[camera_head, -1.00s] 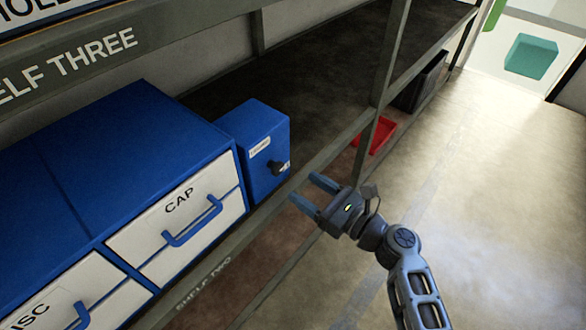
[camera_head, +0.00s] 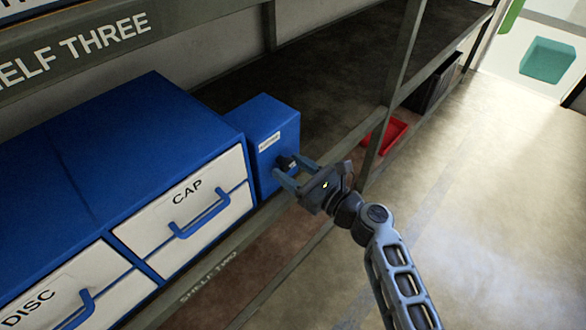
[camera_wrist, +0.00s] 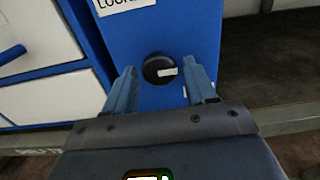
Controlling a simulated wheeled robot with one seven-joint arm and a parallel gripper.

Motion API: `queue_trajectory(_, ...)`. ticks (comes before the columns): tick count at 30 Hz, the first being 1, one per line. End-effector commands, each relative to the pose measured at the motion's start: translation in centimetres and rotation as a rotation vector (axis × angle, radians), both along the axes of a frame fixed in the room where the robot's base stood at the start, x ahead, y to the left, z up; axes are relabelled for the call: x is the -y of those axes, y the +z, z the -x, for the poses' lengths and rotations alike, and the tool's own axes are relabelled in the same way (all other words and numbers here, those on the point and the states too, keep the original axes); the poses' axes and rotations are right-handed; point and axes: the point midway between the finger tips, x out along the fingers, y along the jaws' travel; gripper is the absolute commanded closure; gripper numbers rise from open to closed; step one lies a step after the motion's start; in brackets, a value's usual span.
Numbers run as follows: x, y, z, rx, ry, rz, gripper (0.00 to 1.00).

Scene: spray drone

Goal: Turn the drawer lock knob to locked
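The lock knob is a black round knob with a pale mark, on the front of a small blue box (camera_head: 262,115). In the wrist view the knob (camera_wrist: 159,69) sits between and just beyond my fingertips, and the blue box face (camera_wrist: 180,30) fills the middle. The pale mark lies on the knob's right side. My gripper (camera_head: 288,172) is open, with one finger on each side of the knob. I cannot tell whether either finger touches it. A white label with partly cut-off lettering (camera_wrist: 122,4) is above the knob. In the head view the knob is partly hidden by the fingers.
A blue drawer cabinet (camera_head: 150,120) with white CAP (camera_head: 190,205) and DISC drawers stands left of the box. The shelf's front rail (camera_head: 225,270) runs below. A shelf upright (camera_head: 392,90) and a red tray (camera_head: 385,138) are to the right. The floor at right is clear.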

Motion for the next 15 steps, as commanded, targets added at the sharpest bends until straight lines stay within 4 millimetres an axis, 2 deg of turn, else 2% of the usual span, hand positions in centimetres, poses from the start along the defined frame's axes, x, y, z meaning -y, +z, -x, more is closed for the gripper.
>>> queue_trajectory(1,0.01,0.00,0.01,0.000,0.000,0.000,0.49)
queue_trajectory(15,0.02,-0.01,0.02,0.000,0.000,0.000,0.92)
